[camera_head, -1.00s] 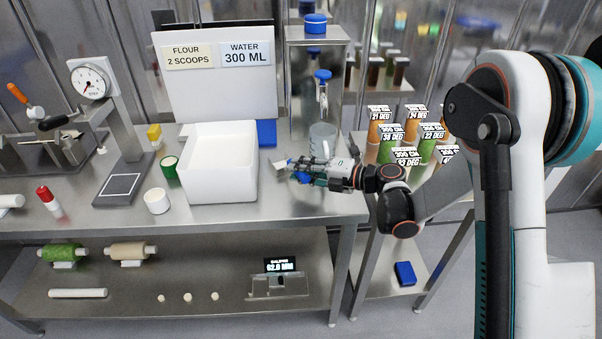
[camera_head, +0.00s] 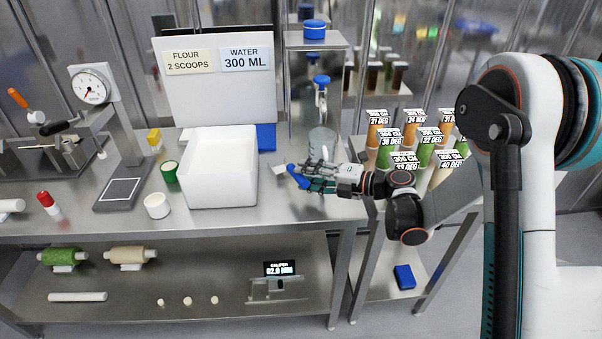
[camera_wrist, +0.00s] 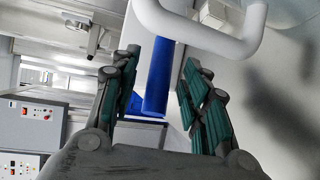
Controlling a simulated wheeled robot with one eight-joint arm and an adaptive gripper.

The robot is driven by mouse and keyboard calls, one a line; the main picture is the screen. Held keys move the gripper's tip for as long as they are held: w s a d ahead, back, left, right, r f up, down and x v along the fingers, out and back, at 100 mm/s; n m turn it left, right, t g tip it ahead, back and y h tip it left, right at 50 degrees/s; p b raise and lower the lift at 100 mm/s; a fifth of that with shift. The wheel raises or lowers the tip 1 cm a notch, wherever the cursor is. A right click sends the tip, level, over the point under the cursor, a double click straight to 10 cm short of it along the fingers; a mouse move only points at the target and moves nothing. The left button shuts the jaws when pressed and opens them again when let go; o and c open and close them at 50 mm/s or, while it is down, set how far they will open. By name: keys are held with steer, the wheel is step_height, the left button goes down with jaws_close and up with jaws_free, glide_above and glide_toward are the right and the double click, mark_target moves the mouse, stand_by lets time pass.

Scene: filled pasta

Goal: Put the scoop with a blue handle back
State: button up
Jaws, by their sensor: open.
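My gripper (camera_head: 298,175) is at the right end of the workbench, just right of the white box (camera_head: 222,190). In the wrist view its two teal-padded fingers (camera_wrist: 161,65) are spread apart. A blue cylindrical handle (camera_wrist: 158,80), apparently the scoop's, lies lengthwise between them, with gaps showing on both sides. A white bent piece (camera_wrist: 200,38) runs across the top of that view by the handle; I cannot tell whether they are joined. In the head view a blue part (camera_head: 291,169) shows at the fingertips; the scoop's bowl cannot be made out there.
A clear jug (camera_head: 321,142) stands under the blue-topped tap just behind my gripper. A blue block (camera_head: 266,136) is behind the box. Labelled orange and green cylinders (camera_head: 388,150) stand to the right. Bare bench (camera_head: 280,208) lies in front of my gripper.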

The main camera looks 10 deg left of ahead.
steer(key=p+v, duration=0.2)
steer(key=v, duration=0.7)
steer(key=w+d+r+m+t+h, duration=0.1)
steer(key=w+d+r+m+t, duration=0.15)
steer(key=r, duration=0.45)
steer(key=w+d+r+m+t, duration=0.1)
steer(key=r+m+t, duration=0.25)
steer(key=r, duration=0.35)
steer(key=w+d+r+m+t+h, duration=0.1)
steer(key=w+d+r+m+t, duration=0.2)
steer(key=r, duration=0.4)
steer(key=s+d+r+m+t+h, duration=0.2)
steer(key=d+r+m+t+h, duration=0.4)
steer(key=d+r+m+h, duration=0.4)
steer(key=s+d+f+m+g+h, duration=0.3)
steer(key=s+d+f+m, duration=0.1)
steer(key=s+m, duration=0.2)
steer(key=s+d+f+m+g+h, duration=0.2)
steer(key=s+d+f+m+h, duration=0.15)
steer(key=s+m, duration=0.2)
steer(key=s+a+f+m+g+y, duration=0.1)
steer(key=s+a+f+g, duration=0.1)
steer(key=s+f, duration=0.4)
steer(key=s+a+f+m+g+y, duration=0.2)
steer(key=s+f+g, duration=0.3)
steer(key=s, duration=0.8)
steer(key=shift+s+a+f, duration=0.2)
steer(key=shift+f, duration=0.45)
